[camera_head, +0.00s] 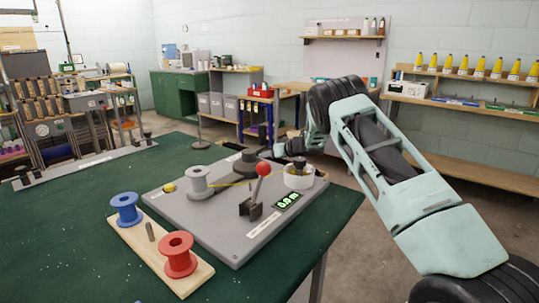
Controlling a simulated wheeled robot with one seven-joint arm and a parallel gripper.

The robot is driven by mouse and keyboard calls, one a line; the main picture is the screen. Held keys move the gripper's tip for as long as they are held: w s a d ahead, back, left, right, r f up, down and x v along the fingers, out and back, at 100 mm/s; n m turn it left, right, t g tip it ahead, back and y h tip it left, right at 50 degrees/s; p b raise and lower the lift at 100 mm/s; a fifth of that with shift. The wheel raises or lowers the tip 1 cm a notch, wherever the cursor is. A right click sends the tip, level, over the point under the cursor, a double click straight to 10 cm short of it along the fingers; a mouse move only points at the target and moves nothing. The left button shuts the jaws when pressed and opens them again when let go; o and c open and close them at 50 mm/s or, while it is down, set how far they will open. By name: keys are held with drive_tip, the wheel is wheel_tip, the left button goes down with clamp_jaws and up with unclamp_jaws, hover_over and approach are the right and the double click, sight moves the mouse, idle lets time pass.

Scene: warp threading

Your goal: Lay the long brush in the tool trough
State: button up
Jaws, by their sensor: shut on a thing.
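My gripper (287,152) is small and partly hidden by my own wrist. It is over the far right part of the grey machine plate (230,235), by a white cup (299,178). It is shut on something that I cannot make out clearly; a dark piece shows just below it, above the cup. I cannot pick out the long brush with certainty. No tool trough can be told for sure; a long narrow grey bar (88,164) with dark end blocks lies along the far left edge of the green table (60,225).
A red-knobbed lever (262,170), a grey spool (197,183) and a green-lit display (288,199) stand on the plate. A wooden board (150,258) holds a blue spool (126,209) and a red spool (179,254). The table's left part is mostly clear.

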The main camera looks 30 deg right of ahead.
drive_tip(key=shift+f, duration=0.25)
drive_tip(key=o, duration=1.3)
drive_tip(key=shift+f, duration=0.1)
drive_tip(key=shift+o, duration=0.2)
drive_tip(key=shift+r, duration=0.5)
drive_tip(key=p+v, duration=0.1)
drive_tip(key=v, duration=1.1)
drive_tip(key=shift+r, duration=0.15)
